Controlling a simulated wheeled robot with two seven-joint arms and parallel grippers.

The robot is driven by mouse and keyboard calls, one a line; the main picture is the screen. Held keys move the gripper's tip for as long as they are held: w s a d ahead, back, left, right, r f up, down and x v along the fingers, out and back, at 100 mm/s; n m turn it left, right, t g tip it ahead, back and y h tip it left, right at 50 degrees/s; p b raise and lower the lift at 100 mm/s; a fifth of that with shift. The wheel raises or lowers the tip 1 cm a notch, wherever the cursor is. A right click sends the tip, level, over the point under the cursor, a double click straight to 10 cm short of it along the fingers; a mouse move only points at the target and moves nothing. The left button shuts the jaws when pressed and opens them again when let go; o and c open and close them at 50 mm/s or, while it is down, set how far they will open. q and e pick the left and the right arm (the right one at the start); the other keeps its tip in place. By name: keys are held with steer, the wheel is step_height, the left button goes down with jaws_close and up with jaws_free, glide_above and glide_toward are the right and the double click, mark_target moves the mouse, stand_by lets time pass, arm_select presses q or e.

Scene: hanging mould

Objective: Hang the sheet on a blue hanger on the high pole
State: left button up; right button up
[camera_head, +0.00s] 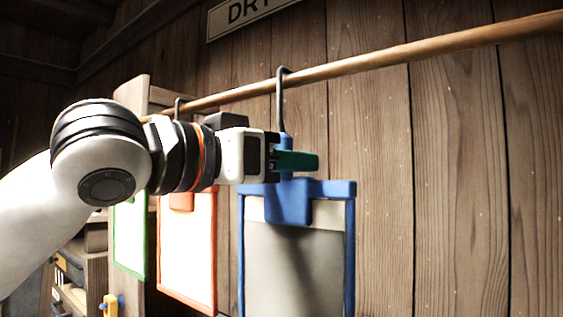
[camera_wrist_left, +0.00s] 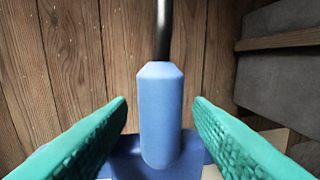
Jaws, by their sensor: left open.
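The blue hanger (camera_head: 288,200) hangs by its dark hook (camera_head: 281,100) over the wooden pole (camera_head: 430,49). A pale grey sheet (camera_head: 310,270) with blue edges hangs upright below its clamp. My left gripper (camera_head: 298,160) is at the hanger's blue stem, just below the hook. In the left wrist view, its green fingers stand open on either side of the blue stem (camera_wrist_left: 160,105), with a gap on both sides. The far finger and part of the stem are hidden in the head view. My right gripper is not in view.
An orange-edged sheet (camera_head: 188,250) and a green-edged sheet (camera_head: 130,235) hang to the left, behind my arm. A sign (camera_head: 245,12) is on the plank wall above the pole. The pole is bare to the right of the blue hanger. Shelves (camera_head: 75,285) stand at lower left.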

arm_select(q)
steer(key=b+v, duration=0.5)
steer(key=v, duration=0.7)
